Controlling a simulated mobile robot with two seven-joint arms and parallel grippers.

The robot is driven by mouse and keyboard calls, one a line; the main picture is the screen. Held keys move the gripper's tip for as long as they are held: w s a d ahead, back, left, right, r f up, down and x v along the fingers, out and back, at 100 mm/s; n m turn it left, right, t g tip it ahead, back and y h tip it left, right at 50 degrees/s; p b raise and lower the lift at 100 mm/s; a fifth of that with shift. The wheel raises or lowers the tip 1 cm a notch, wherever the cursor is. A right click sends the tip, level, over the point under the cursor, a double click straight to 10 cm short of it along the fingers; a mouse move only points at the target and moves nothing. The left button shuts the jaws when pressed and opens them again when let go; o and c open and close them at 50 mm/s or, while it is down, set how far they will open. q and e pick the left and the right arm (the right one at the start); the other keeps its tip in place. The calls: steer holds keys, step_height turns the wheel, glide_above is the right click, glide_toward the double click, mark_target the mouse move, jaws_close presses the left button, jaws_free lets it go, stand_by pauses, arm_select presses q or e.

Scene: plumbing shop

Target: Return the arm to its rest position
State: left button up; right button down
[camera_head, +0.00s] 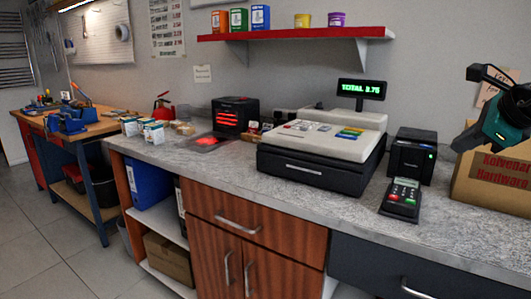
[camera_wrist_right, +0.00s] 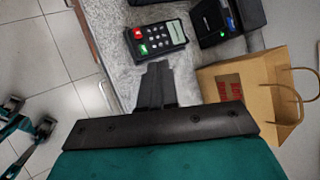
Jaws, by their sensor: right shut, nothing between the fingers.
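My right gripper (camera_head: 490,78), teal and black, is at the right edge of the head view, raised above the counter. It is in front of a brown paper bag (camera_head: 487,183). In the right wrist view its black fingers (camera_wrist_right: 157,78) are together with nothing between them. They point toward the card terminal (camera_wrist_right: 157,39), apart from it as far as I can tell. The bag also shows in the right wrist view, to the right of the fingers (camera_wrist_right: 232,72). My left gripper does not show in the head view.
The grey counter (camera_head: 245,178) holds a cash register (camera_head: 320,160), a card terminal (camera_head: 402,198) and a black printer (camera_head: 412,155). A red shelf (camera_head: 300,34) hangs on the wall above. A workbench (camera_head: 95,128) stands at left; the tiled floor before it is clear.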

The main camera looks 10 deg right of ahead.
steer(key=s+a+f+m+t+y+p, duration=0.1)
steer(key=s+a+f+m+y, duration=0.15)
steer(key=f+m, duration=0.6)
steer(key=s+a+f+m+t+y, duration=0.1)
steer(key=s+a+f+m+t, duration=0.15)
steer(key=f+m, duration=0.6)
steer(key=s+a+f+m+t+y+p, duration=0.1)
steer(key=s+a+f+m+y, duration=0.2)
steer(key=f, duration=0.9)
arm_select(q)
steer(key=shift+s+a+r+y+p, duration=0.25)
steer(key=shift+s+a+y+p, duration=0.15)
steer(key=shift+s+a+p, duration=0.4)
arm_select(e)
steer(key=s+a+f+m+g+h, duration=0.1)
steer(key=s+a+f+m+h, duration=0.1)
steer(key=s+a+f+m, duration=0.5)
steer(key=s+a+f+m+g+h, duration=0.2)
steer(key=s+a+f+m, duration=0.4)
steer(key=a+m, duration=0.6)
steer(key=f+m, duration=0.1)
steer(key=m, duration=0.2)
steer(key=shift+s+m+h, duration=0.3)
steer(key=shift+s+h, duration=0.05)
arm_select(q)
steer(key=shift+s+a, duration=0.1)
arm_select(e)
steer(key=shift+a, duration=0.1)
